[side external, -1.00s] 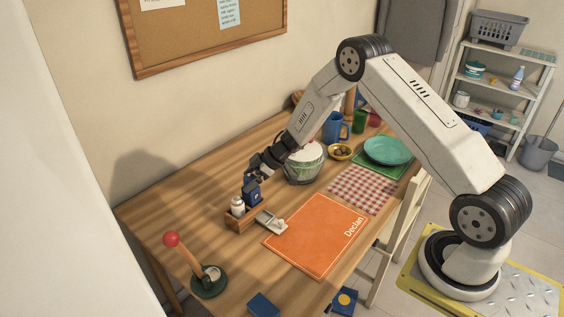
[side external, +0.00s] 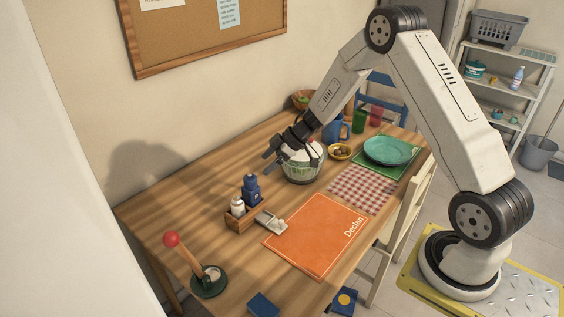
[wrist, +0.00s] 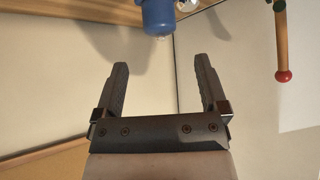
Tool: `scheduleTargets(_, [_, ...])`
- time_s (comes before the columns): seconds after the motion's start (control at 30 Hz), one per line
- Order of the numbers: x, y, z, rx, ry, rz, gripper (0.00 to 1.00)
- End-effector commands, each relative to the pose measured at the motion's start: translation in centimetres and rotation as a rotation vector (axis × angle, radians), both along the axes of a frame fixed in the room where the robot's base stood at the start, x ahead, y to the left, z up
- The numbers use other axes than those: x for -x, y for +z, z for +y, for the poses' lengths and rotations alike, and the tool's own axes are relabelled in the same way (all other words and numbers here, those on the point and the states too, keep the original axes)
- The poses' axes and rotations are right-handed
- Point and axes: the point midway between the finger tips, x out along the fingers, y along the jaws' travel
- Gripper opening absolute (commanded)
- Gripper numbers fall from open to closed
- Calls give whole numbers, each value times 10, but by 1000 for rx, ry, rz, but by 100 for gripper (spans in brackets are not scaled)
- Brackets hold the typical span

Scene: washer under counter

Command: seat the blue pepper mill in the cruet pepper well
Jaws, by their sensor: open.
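In the wrist view the mill (wrist: 158,16) shows at the top edge, beyond the open fingers (wrist: 160,78).
A glass bowl with a lid (side external: 303,165) stands just under and behind my gripper. An orange mat (side external: 315,235) is clear. A red-knobbed lever (side external: 172,240) stands at the front left.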

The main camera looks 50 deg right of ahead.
Motion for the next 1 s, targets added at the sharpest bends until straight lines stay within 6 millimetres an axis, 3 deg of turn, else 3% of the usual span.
scheduleTargets(0.37, [18,26,-18,0,-1,0,93])
scheduleTargets(1.0, [19,27,-19,0,-1,0,93])
